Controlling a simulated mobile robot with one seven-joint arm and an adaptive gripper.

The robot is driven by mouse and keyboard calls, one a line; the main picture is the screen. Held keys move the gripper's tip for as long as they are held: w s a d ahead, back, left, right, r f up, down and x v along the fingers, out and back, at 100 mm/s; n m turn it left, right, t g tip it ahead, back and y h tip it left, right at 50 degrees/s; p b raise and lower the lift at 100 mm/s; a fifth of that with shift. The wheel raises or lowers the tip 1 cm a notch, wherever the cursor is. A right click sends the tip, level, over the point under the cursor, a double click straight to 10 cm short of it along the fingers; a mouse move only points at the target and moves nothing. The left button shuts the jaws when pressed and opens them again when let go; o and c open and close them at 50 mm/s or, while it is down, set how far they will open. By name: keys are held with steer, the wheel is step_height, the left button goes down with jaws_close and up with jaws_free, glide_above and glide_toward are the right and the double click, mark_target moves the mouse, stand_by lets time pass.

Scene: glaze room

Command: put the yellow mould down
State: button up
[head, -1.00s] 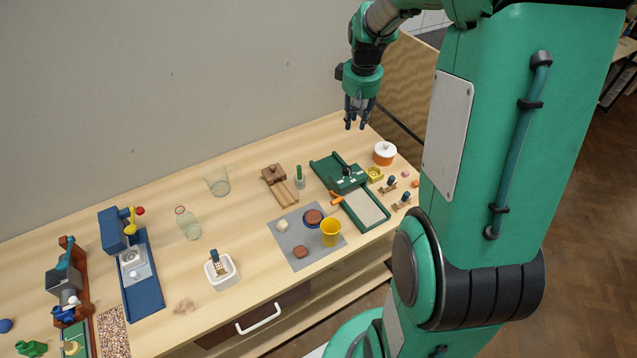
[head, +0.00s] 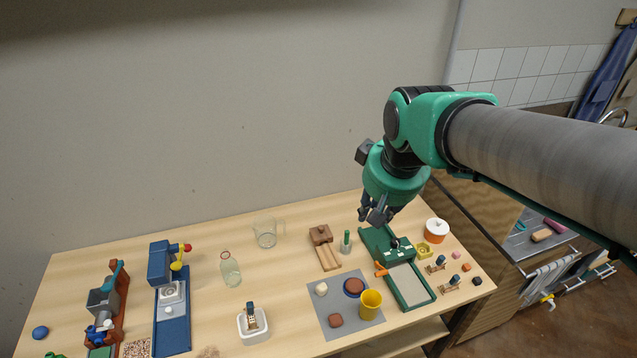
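A small square yellow piece with a hollow in its top, which looks like the yellow mould (head: 422,250), sits at the right of the bench in the head view. It is beside the green press (head: 391,246), below the orange pot. My gripper (head: 375,215) is up and to the left of it, in the air in front of the back of the bench. Its dark fingers look apart, and I see nothing between them. The mould is clear of the fingers.
An orange pot with a white lid (head: 436,232) stands close behind the mould. Small stamps (head: 437,264) lie to its right. A yellow cup (head: 370,304) stands on a grey mat (head: 342,328). The bench's left middle has free room.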

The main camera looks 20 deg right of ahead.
steer(key=s+a+t, duration=0.1)
steer(key=s+a, duration=0.5)
steer(key=s, duration=0.5)
steer(key=shift+a+r+y, duration=0.2)
steer(key=shift+a+y, duration=0.1)
steer(key=shift+a, duration=0.05)
steer(key=shift+f, duration=0.15)
step_height(320, 180, down, 7)
steer(key=b, duration=0.7)
steer(key=shift+f+b, duration=0.15)
steer(key=shift+b, duration=0.2)
